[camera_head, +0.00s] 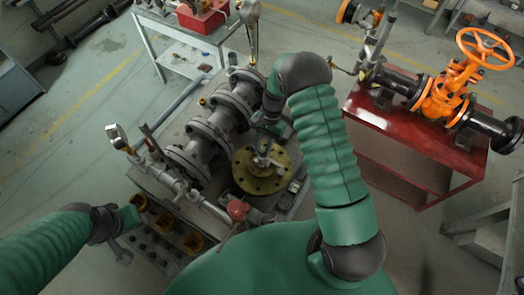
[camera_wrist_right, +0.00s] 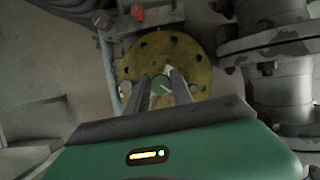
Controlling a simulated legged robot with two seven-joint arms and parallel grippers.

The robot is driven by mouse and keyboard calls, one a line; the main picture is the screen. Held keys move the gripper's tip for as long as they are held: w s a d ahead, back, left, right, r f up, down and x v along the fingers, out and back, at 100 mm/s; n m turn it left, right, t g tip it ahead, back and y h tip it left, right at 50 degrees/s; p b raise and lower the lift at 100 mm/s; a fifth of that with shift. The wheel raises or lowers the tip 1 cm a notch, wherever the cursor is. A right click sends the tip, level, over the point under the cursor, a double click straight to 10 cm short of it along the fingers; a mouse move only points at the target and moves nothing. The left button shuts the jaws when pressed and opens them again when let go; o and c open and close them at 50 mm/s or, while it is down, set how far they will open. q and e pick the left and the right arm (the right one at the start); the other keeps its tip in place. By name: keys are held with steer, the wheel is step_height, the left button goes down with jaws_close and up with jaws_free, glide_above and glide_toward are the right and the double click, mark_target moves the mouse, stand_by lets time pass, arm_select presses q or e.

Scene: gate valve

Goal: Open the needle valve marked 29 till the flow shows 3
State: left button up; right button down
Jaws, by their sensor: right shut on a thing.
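A round brass-yellow flange (camera_head: 258,170) with bolt holes lies on the bench below my right arm; it also shows in the wrist view (camera_wrist_right: 201,62). My right gripper (camera_wrist_right: 161,78) is shut on this knob, one finger on each side. In the head view the right gripper (camera_head: 264,150) is small and partly hidden by my arm. No number 29 is legible. A dial gauge (camera_head: 117,136) stands at the left; its reading is too small. My left gripper (camera_head: 128,216) is by the bench's left edge, its fingers unclear.
Grey flanged pipework (camera_head: 215,125) stands close to the brass flange. A red ball-shaped handle (camera_head: 237,210) is in front. A red table (camera_head: 420,150) carries an orange handwheel valve (camera_head: 460,85). Floor is free between the benches.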

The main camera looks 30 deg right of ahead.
steer(key=shift+w+d, duration=0.1)
steer(key=c, duration=1.4)
jaws_free()
steer(key=shift+d, duration=0.1)
steer(key=shift+o, duration=1.4)
steer(key=shift+d, duration=0.1)
arm_select(q)
steer(key=shift+w+d, duration=0.15)
steer(key=shift+d, duration=0.3)
